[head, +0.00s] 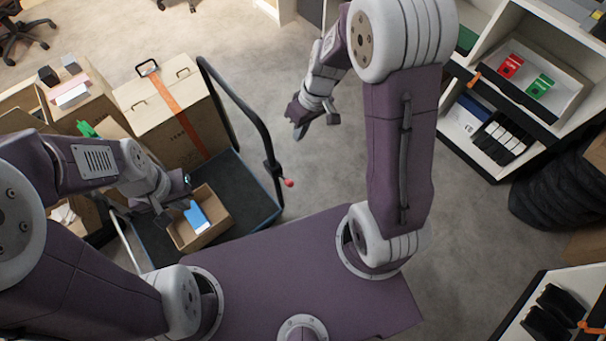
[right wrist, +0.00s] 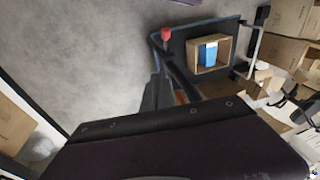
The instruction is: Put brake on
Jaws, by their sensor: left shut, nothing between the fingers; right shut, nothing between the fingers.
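A trolley with a dark platform (head: 262,206) and a bent dark push handle (head: 236,101) stands left of centre in the head view. A small lever with a red knob (head: 288,183) sticks out near the handle's lower right end. The red knob also shows in the right wrist view (right wrist: 166,34), at the platform's corner. My right gripper (head: 314,124) is shut and empty, above the floor beyond and apart from the red knob. My left gripper (head: 174,206) is shut and empty, over the trolley beside the small open carton.
The trolley carries a large strapped carton (head: 178,115) and a small open carton (head: 218,230) with a blue item (head: 197,217). More cartons (head: 84,104) stand at the left. White shelving (head: 505,82) is at the right. Grey floor between trolley and shelving is clear.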

